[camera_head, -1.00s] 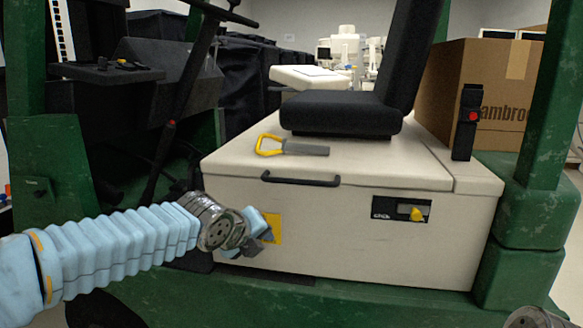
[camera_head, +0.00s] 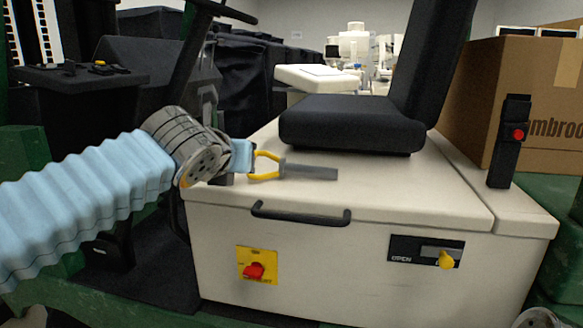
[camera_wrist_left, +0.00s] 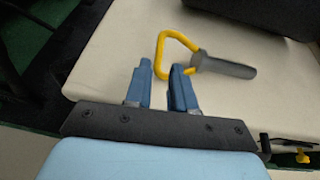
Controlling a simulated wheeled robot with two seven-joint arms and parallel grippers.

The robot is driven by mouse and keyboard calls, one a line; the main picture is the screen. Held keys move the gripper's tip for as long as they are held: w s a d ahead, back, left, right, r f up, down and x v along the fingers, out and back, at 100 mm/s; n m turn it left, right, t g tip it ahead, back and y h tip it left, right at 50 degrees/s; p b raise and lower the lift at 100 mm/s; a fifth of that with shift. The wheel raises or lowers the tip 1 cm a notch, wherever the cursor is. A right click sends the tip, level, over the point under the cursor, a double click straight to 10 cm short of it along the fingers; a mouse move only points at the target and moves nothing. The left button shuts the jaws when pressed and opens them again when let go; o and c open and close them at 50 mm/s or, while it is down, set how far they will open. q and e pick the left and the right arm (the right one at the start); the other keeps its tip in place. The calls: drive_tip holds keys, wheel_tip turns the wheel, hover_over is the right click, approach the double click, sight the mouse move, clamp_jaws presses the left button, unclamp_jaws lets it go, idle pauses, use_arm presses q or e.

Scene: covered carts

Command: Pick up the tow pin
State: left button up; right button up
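The tow pin (camera_head: 308,172) lies flat on the cream top of the seat box. It has a grey shaft and a yellow loop handle at its left end. In the left wrist view the tow pin (camera_wrist_left: 228,67) lies just beyond the fingertips, its loop ahead of them and its shaft to the right. My left gripper (camera_head: 245,158) is at the loop's left side in the head view. I cannot tell whether a finger touches the pin. My right gripper is not visible.
The black seat (camera_head: 350,122) stands behind the pin. A cardboard box (camera_head: 545,110) stands at right.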

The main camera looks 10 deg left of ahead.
use_arm(q)
drive_tip(key=x, duration=0.8)
drive_tip(key=shift+w+f, duration=0.3)
drive_tip(key=shift+c, duration=0.5)
clamp_jaws()
drive_tip(key=shift+r, duration=0.1)
idle(0.4)
